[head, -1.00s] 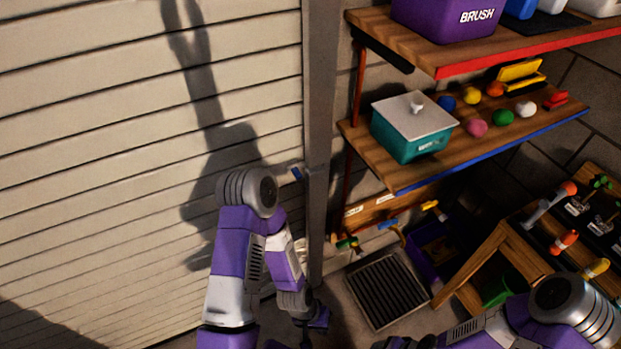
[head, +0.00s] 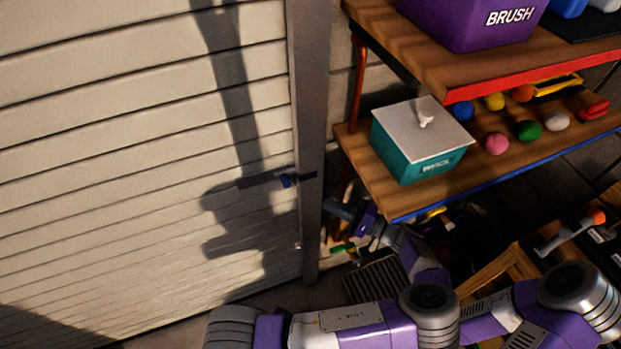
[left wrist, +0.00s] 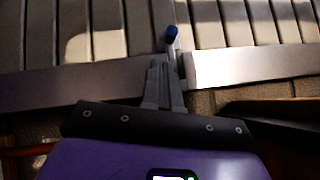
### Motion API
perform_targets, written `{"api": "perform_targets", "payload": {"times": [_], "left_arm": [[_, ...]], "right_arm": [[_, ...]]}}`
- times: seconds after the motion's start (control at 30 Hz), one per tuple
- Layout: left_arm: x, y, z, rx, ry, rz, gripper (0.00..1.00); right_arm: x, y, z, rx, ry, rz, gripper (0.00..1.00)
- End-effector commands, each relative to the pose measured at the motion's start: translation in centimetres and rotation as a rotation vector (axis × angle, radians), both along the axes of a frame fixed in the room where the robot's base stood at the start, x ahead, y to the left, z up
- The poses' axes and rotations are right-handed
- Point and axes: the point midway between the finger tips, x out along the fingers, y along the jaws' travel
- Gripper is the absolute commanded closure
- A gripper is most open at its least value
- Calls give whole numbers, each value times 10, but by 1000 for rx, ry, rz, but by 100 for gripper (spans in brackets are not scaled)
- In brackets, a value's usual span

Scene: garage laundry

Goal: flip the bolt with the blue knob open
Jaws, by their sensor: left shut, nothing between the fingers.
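The bolt's blue knob (head: 286,181) shows in the head view at the right edge of the slatted shutter, beside the grey post. A short bar runs from the knob onto the post. My left gripper (head: 337,208) is right of the post and a little lower than the knob, partly under the shelf. In the left wrist view the blue knob (left wrist: 171,34) stands just beyond the fingertips of my left gripper (left wrist: 164,70), which are shut and empty. I cannot tell whether the fingers touch the bolt. My right gripper is out of view.
The grey post (head: 311,130) borders the slatted shutter (head: 120,150). A wooden shelf (head: 372,183) with a teal lidded box (head: 405,155) and several coloured balls juts out close above my left forearm. A floor grate (head: 372,277) lies below. The shutter's front is clear.

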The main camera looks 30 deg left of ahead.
Motion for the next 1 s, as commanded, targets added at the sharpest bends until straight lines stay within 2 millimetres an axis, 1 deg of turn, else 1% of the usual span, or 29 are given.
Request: {"api": "perform_targets", "payload": {"times": [0.03,0.1,0.47,0.57,0.67,0.9,1.0], "left_arm": [[2,-8,8,28,-23,-13,100],[3,-12,14,46,-37,-18,100],[2,-9,14,46,-36,-15,100],[1,1,16,46,-35,-13,100],[0,16,19,47,-36,-11,100],[-3,60,26,47,-35,-10,100],[-3,73,29,45,-36,-12,100]], "right_arm": [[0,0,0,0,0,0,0],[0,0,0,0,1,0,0],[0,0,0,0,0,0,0],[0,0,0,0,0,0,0],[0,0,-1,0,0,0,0],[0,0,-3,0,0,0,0],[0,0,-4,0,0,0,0]]}}
